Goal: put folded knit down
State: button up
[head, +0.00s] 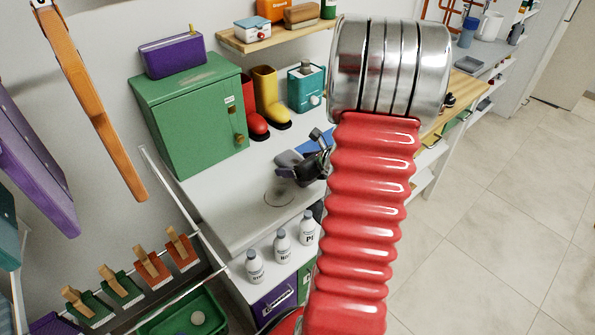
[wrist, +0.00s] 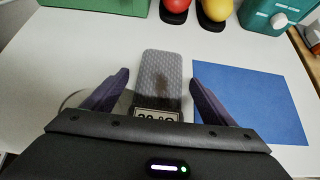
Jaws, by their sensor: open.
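The folded knit (wrist: 162,78) is a grey, textured rectangle in the wrist view, with a pale printed label at its near end. It appears to lie flat on the white worktop, left of a blue mat (wrist: 250,100) and apart from it. My gripper (wrist: 158,76) is open, with one dark purple finger on each side of the knit and a visible gap to both. In the head view my gripper (head: 303,172) is low over the worktop; the knit is hard to separate from it there. The knit's near end is partly hidden by my gripper body.
A green cabinet (head: 190,118), red boot (head: 256,122), yellow boot (head: 269,98) and teal box (head: 306,88) stand along the back of the worktop (head: 235,205). White bottles (head: 282,246) stand on a lower shelf. The worktop's front left is clear except for a faint ring.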

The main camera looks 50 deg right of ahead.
jog(key=shift+w+f, duration=0.1)
jog(key=shift+c, duration=0.6)
jog(key=c, duration=1.1)
notch_tip(320, 180, up, 10)
jog(key=shift+r, duration=0.1)
jog(key=shift+c, duration=0.8)
